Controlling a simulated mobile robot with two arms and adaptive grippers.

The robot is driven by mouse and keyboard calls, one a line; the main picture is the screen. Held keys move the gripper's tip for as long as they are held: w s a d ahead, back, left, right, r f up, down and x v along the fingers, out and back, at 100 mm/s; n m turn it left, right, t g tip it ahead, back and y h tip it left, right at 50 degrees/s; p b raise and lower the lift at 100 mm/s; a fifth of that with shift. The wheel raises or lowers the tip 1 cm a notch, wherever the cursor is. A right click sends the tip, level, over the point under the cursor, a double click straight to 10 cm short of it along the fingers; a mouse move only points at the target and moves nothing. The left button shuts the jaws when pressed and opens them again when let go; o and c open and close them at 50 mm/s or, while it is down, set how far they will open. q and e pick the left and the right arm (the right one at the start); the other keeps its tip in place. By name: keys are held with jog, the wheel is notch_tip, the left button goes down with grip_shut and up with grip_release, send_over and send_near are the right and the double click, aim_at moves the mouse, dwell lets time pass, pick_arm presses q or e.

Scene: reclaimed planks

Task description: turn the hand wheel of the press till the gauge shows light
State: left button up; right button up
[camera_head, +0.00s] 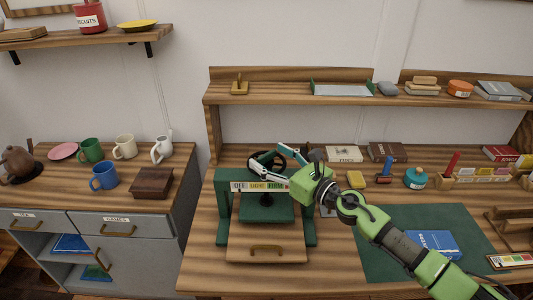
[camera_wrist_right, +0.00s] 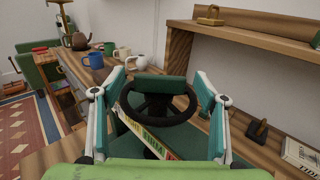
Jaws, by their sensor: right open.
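The green press (camera_head: 223,215) stands on the bench, with a wooden board with a handle (camera_head: 265,250) at its front. Its black hand wheel (camera_head: 262,160) sits on top, partly hidden by my right gripper; it also shows in the right wrist view (camera_wrist_right: 158,119). The gauge strip (camera_head: 258,186) on the front beam has coloured fields, among them OFF and LIGHT; I cannot tell for sure where its pointer stands. My right gripper (camera_head: 268,158) is open, with one finger on either side of the wheel; the right wrist view (camera_wrist_right: 160,88) shows gaps beside the rim. My left gripper is out of view.
A shelf (camera_head: 290,97) runs behind the press. Right of it are a green mat (camera_head: 385,258) with a blue book (camera_head: 432,243), a yellow block (camera_head: 356,179) and a teal round pot (camera_head: 415,178). Mugs and a wooden box (camera_head: 152,184) stand on the left cabinet.

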jog(key=shift+x, duration=0.95)
jog(key=c, duration=1.1)
jog(key=shift+r+p, duration=0.15)
jog(key=shift+p, duration=0.35)
jog(key=shift+c, duration=0.2)
jog(key=m+t+h+p, duration=0.3)
jog(key=m+h+p, duration=0.1)
jog(key=p, duration=0.4)
jog(key=shift+s+a+r+h+p, duration=0.1)
jog(key=shift+h+p, duration=0.3)
jog(key=shift+h, duration=0.1)
jog(key=shift+m+t+h+p, duration=0.6)
jog(key=shift+m+h, duration=0.1)
jog(key=shift+h, duration=0.5)
jog(key=shift+f+m+t+h, duration=0.25)
jog(key=shift+m+t+h, duration=0.15)
jog(key=shift+m+h, duration=1)
jog(key=shift+h, duration=0.4)
